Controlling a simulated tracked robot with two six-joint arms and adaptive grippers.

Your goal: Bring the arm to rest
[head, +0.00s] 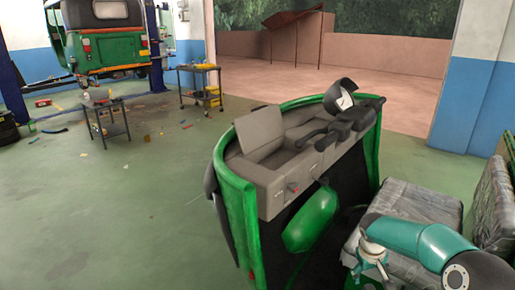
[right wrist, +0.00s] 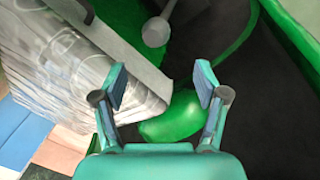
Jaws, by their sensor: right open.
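My right arm (head: 420,240) comes in from the lower right in the head view, over the plastic-covered seat of a green rickshaw. My right gripper (head: 372,262) hangs at the seat's left edge in that view. In the right wrist view the two fingers of my right gripper (right wrist: 161,85) stand wide apart with nothing held between them. A green rounded part (right wrist: 170,118) shows beyond them, and the wrapped seat (right wrist: 70,70) is to the left. Whether the fingers touch the seat cannot be told. My left arm and gripper are not in view.
The rickshaw's dashboard (head: 268,180) and handlebar (head: 345,120) stand ahead of my right arm. A second rickshaw (head: 105,45) is raised on a blue lift at the back left. Two carts (head: 108,122) (head: 198,85) stand near it. The green floor at left is mostly clear.

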